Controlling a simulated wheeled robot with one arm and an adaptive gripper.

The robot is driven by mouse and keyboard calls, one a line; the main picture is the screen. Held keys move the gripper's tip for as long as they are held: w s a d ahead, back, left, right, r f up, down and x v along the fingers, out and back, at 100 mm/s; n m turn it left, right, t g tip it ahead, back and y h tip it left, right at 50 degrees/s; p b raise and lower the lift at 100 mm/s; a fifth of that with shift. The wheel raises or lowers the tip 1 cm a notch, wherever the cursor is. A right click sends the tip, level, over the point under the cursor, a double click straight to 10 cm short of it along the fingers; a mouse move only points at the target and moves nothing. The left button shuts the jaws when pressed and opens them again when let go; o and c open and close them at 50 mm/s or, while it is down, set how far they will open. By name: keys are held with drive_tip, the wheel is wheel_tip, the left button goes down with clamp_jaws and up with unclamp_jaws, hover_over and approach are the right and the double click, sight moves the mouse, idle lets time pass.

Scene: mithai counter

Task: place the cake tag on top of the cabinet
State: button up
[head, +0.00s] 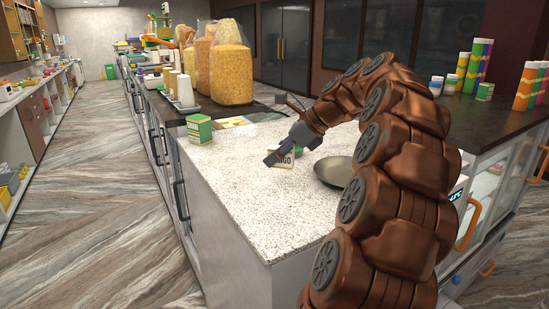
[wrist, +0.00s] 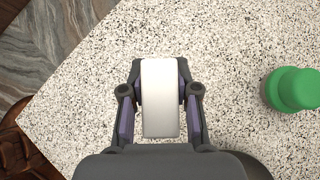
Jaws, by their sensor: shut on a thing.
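My gripper (head: 272,158) is above the speckled white top (head: 270,200) of the cabinet. In the head view the tag (head: 284,163) is a small pale card with dark lettering, partly hidden by my gripper. I cannot tell whether its lower edge touches the top.
A green-capped item (wrist: 293,89) stands to the right of my gripper. A dark pan (head: 334,171) lies to its right in the head view. The near top is clear.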

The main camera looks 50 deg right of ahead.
drive_tip(key=w+a+p, duration=0.1)
drive_tip(key=w+a, duration=0.1)
drive_tip(key=w, duration=0.2)
drive_tip(key=w+a+p, duration=0.1)
drive_tip(key=w, duration=0.3)
drive_tip(key=w+a+f+p, duration=0.1)
drive_tip(key=w+a, duration=0.1)
drive_tip(key=w, duration=0.3)
drive_tip(key=shift+a, duration=0.35)
drive_tip(key=shift+w+a+f+p, duration=0.15)
drive_tip(key=shift+f+p, duration=0.2)
drive_tip(key=shift+f, duration=0.4)
drive_tip(key=shift+w+a+f+p, duration=0.15)
drive_tip(key=shift+f+p, duration=0.15)
drive_tip(key=shift+f, duration=0.45)
drive_tip(key=shift+d+f, duration=0.15)
drive_tip(key=shift+f, duration=0.25)
drive_tip(key=shift+f, duration=0.15)
drive_tip(key=o, duration=0.9)
drive_tip(key=shift+o, duration=0.2)
drive_tip(key=b+v, duration=0.2)
drive_tip(key=v, duration=1)
